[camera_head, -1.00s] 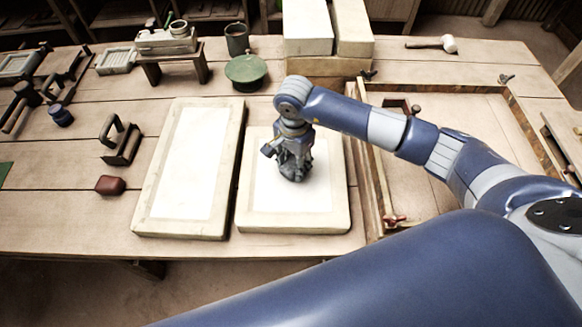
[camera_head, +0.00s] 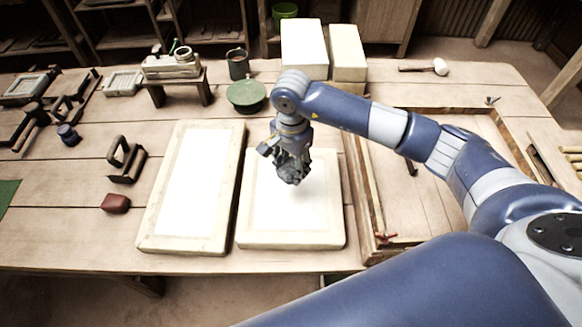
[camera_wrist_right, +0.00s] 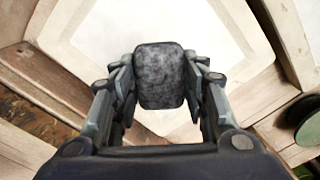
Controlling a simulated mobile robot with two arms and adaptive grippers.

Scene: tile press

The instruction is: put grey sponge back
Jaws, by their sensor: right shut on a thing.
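The grey sponge (camera_wrist_right: 160,72) is a speckled dark grey block between the fingers of my right gripper (camera_head: 291,176). In the right wrist view both fingers press on its sides. In the head view the gripper points down over the right pale slab (camera_head: 255,236), and the sponge is hard to tell from the dark fingers. A soft shadow lies on the slab's white face below; the gap under the sponge is hard to judge. My left gripper is not in view.
A second pale slab (camera_head: 152,237) lies to the left. A wooden frame (camera_head: 360,205) is on the right. A reddish block (camera_head: 116,203) lies at left with bare table around it.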

